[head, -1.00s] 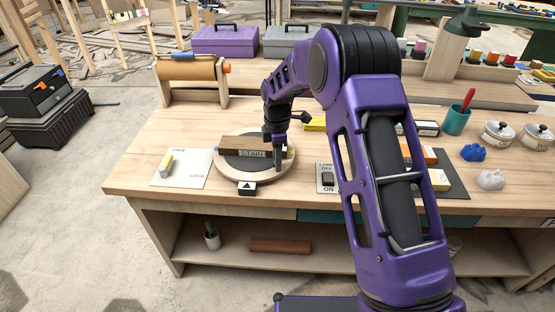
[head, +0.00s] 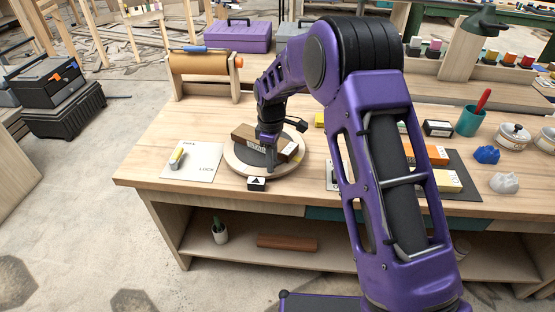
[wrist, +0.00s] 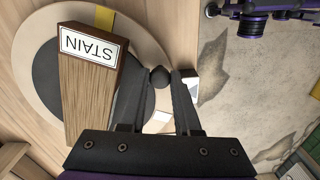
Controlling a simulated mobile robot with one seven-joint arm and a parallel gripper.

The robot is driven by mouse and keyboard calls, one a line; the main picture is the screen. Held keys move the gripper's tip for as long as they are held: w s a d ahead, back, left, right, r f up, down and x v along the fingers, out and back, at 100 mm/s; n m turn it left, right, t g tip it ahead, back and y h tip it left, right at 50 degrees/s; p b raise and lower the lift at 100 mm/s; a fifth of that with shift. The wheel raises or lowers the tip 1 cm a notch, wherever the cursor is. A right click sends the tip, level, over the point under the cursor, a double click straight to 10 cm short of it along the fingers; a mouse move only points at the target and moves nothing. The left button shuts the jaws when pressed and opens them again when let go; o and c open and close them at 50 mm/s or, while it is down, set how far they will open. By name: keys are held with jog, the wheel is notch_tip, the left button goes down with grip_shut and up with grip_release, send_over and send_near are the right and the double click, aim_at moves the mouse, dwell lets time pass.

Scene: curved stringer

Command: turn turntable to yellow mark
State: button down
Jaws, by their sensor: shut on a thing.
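The round turntable (head: 238,164) has a pale wooden rim and a dark middle; it also shows at left in the wrist view (wrist: 30,98). A brown wooden block labelled STAIN (wrist: 88,95) lies across it. A yellow mark (wrist: 104,18) is on the rim at the top of the wrist view, near the labelled end. A white mark (wrist: 157,121) is beside my finger. My gripper (head: 270,168) is at the turntable's front, with its fingers around a small dark knob (wrist: 158,77). A block with a black triangle (head: 257,183) stands just outside the front rim.
A white sheet with a yellow-and-grey piece (head: 192,164) lies left of the turntable. A paper roll on a wooden stand (head: 202,68) is behind. My arm hides part of the bench to the right, where boxes, a teal cup (head: 470,121) and jars stand.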

aim_at(233, 161)
jog(key=shift+s+a+m, duration=0.15)
jog(key=shift+a+m, duration=0.8)
jog(key=shift+a, duration=0.1)
jog(key=shift+s+a+m, duration=0.15)
jog(key=shift+a+m, duration=0.8)
jog(key=shift+a, duration=0.05)
jog(key=shift+w+a+m, duration=0.2)
jog(key=shift+a+m, duration=1.2)
jog(key=shift+a, duration=0.05)
jog(key=shift+w+a+m, duration=0.4)
jog(key=shift+a+m, duration=0.4)
jog(key=shift+m, duration=0.05)
jog(key=shift+w+a+m, duration=0.35)
jog(key=shift+a+m, duration=0.4)
jog(key=shift+m, duration=0.1)
jog(key=shift+w+a+m+p, duration=0.45)
jog(key=shift+w+a+m, duration=0.4)
jog(key=shift+a+m, duration=0.4)
jog(key=shift+d+m, duration=0.15)
jog(key=shift+m, duration=0.1)
jog(key=c, duration=0.6)
grip_release()
